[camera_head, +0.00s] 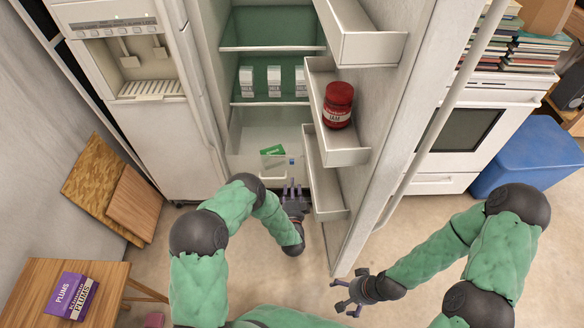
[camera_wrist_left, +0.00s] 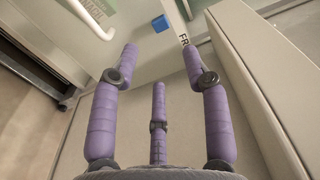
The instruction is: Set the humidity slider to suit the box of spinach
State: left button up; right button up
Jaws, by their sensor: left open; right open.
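The blue humidity slider (camera_head: 291,161) is on the front of the clear lower fridge drawer (camera_head: 250,140). In the left wrist view the blue slider knob (camera_wrist_left: 160,23) sits at the top, left of a label beginning "FR" (camera_wrist_left: 184,40). My right gripper (camera_head: 343,295) is open and empty over the floor.
The open fridge door (camera_head: 385,130), with bins and a red jam jar (camera_head: 338,105), stands close on the right of my left gripper. Milk cartons (camera_head: 274,82) stand on a shelf above. Plums boxes (camera_head: 72,296) lie on a table at the lower left.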

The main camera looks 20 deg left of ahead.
pick_arm(q)
jog(key=shift+v, duration=0.95)
